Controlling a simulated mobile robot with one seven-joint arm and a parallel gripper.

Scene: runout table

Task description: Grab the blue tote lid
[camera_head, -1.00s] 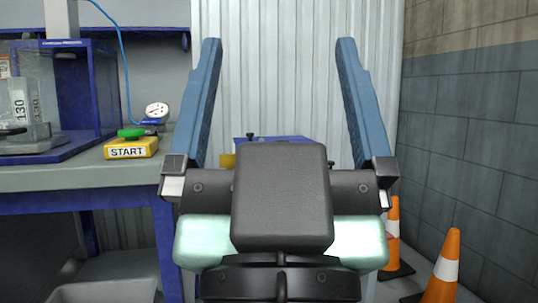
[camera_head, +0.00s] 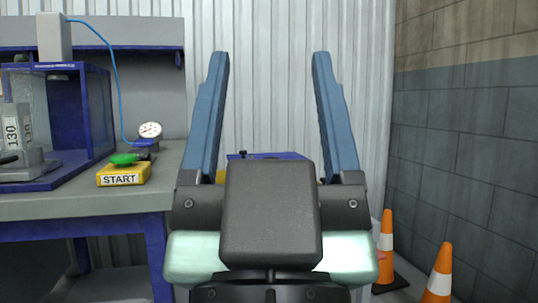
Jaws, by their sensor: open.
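My gripper (camera_head: 269,68) is in the middle of the view, with its two blue fingers spread wide apart and nothing between them. Beyond it, a blue flat-topped thing (camera_head: 268,155) shows just above my gripper's dark body. It may be the blue tote lid, but most of it is hidden behind my gripper, so I cannot tell. A small dark knob and a bit of yellow show at its left side. The fingers appear apart from it.
A grey workbench (camera_head: 80,213) with blue legs stands at left. It carries a yellow START box with a green button (camera_head: 124,172), a pressure gauge (camera_head: 150,131) and a blue-framed clear enclosure (camera_head: 80,110). Orange cones (camera_head: 386,250) stand at right by a block wall (camera_head: 470,170).

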